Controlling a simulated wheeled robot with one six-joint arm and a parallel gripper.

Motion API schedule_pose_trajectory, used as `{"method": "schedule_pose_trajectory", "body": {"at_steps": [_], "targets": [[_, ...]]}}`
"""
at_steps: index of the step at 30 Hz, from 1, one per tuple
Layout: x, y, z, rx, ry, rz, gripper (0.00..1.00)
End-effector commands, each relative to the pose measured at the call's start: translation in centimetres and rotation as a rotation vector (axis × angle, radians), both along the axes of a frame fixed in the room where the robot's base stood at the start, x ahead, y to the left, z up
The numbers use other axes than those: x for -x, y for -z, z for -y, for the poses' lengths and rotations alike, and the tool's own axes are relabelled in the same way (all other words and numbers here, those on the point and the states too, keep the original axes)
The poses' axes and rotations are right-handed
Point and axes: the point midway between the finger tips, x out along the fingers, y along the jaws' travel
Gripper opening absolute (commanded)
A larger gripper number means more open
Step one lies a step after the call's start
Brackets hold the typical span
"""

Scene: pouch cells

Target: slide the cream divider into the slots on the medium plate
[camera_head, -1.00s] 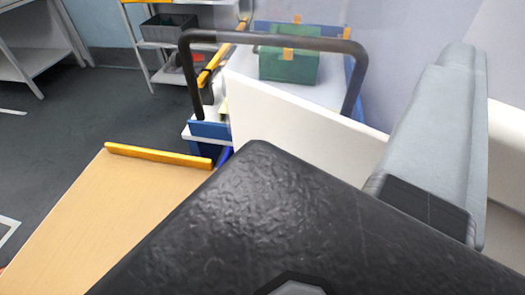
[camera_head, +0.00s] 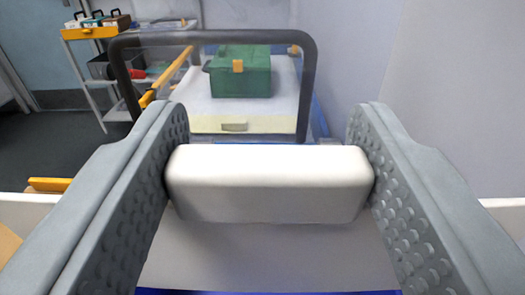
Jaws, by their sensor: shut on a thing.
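The cream divider shows as a thick pale block (camera_head: 270,180) between my fingers, with a pale panel (camera_head: 270,250) below it and pale strips to either side. My gripper (camera_head: 270,155) has its two grey studded fingers against the left and right ends of the block and is shut on it. The block looks level across the picture. A blue strip (camera_head: 270,292) runs along the bottom edge; I cannot tell what it belongs to. I cannot make out the medium plate or its slots, and the divider's lower edge is not visible.
Beyond the divider stands a cart with a black handle (camera_head: 215,38) and a white top (camera_head: 285,105) bearing a green box (camera_head: 240,72). A shelf rack (camera_head: 95,85) stands at far left. An orange edge (camera_head: 48,185) shows at left.

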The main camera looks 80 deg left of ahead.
Motion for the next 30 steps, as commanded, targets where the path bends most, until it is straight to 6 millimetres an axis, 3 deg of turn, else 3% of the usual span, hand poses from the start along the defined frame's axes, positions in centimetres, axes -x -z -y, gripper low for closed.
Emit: {"method": "schedule_pose_trajectory", "body": {"at_steps": [21, 30], "targets": [[0.0, 4.7, 0.3, 0.001, 0.001, -0.002, 0.13], [0.0, 5.7, 0.3, 0.001, 0.001, 0.000, 0.13]]}}
